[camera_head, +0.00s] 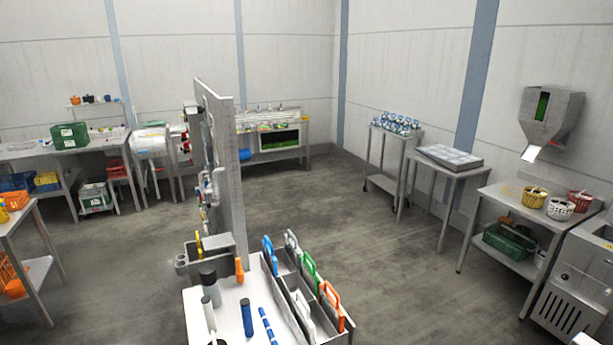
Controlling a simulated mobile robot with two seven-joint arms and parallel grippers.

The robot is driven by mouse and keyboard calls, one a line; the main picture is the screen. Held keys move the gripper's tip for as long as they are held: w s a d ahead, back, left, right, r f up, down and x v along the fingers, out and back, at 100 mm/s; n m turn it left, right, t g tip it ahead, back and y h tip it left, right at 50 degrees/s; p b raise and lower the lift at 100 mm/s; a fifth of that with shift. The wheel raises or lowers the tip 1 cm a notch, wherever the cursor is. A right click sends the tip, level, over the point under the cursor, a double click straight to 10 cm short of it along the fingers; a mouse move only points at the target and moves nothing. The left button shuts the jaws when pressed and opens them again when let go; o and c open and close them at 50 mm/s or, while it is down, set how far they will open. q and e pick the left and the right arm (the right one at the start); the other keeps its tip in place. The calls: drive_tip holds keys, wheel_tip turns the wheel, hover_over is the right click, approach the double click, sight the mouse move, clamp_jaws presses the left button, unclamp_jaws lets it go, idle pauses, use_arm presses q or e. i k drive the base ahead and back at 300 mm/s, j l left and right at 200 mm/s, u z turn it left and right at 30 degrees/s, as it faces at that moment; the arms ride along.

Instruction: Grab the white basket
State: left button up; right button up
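A small white basket (560,209) stands on the metal table (513,202) at the right, between a yellow basket (534,197) on its left and a dark red basket (579,201) on its right. Something dark shows inside its top. The white basket is well away from me, across the floor. Neither of my grippers shows in the head view.
A cart (228,316) with tools and handled trays stands close in front of me, beside a tall grey partition (228,170). Open floor (390,265) lies between the cart and the right table. A green crate (508,240) sits on that table's lower shelf. A dispenser (549,117) hangs above.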

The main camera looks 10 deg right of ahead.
sight(563, 213)
drive_tip(key=i+l+z, duration=0.2)
drive_tip(key=i, duration=0.2)
drive_tip(key=i+l+z, duration=0.2)
drive_tip(key=i, duration=0.2)
drive_tip(key=i+l+z, duration=0.35)
drive_tip(key=i+l, duration=0.35)
drive_tip(key=l, duration=0.5)
drive_tip(key=i+l+z, duration=0.35)
drive_tip(key=i+l, duration=0.5)
drive_tip(key=l, duration=0.2)
drive_tip(key=i+l+z, duration=0.35)
drive_tip(key=i+l, duration=0.4)
drive_tip(key=i, duration=0.25)
